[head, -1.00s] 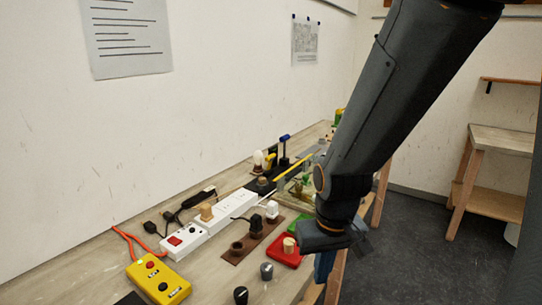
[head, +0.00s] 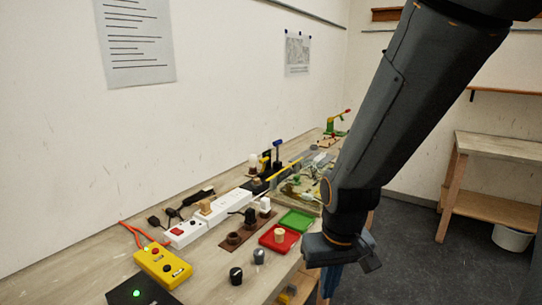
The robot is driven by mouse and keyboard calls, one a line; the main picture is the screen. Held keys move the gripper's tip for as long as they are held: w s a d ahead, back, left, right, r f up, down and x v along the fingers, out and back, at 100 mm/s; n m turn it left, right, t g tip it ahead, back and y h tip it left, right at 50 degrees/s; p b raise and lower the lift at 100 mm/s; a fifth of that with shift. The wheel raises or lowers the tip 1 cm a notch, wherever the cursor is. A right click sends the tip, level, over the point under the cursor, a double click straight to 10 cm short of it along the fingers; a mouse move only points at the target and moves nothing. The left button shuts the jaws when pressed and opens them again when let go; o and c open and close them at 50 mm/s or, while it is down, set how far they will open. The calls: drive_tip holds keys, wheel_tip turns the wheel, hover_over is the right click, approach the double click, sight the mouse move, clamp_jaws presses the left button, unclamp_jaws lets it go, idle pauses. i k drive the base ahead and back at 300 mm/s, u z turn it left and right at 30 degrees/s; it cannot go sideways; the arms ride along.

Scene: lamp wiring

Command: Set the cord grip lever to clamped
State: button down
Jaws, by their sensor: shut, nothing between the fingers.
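Two levered things stand on the workbench (head: 70,280) in the head view. The other is a small green device with a red-tipped arm (head: 338,123) at the far end. I cannot tell which is the cord grip lever or how it is set. My gripper (head: 330,280) hangs at the bench's right edge, nearer to me than both and touching neither. It is shut and empty; the fingertips are poorly seen below the wrist.
A white power strip (head: 233,205), a yellow button box (head: 162,266), a red tray (head: 279,239) and a green tray (head: 297,220) crowd the bench. Two knobs (head: 236,276) stand in front. A second wooden table (head: 500,145) stands at right, with floor between.

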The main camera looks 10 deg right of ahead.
sight(265, 160)
drive_tip(key=z, duration=1)
drive_tip(key=i, duration=0.65)
drive_tip(key=u, duration=0.35)
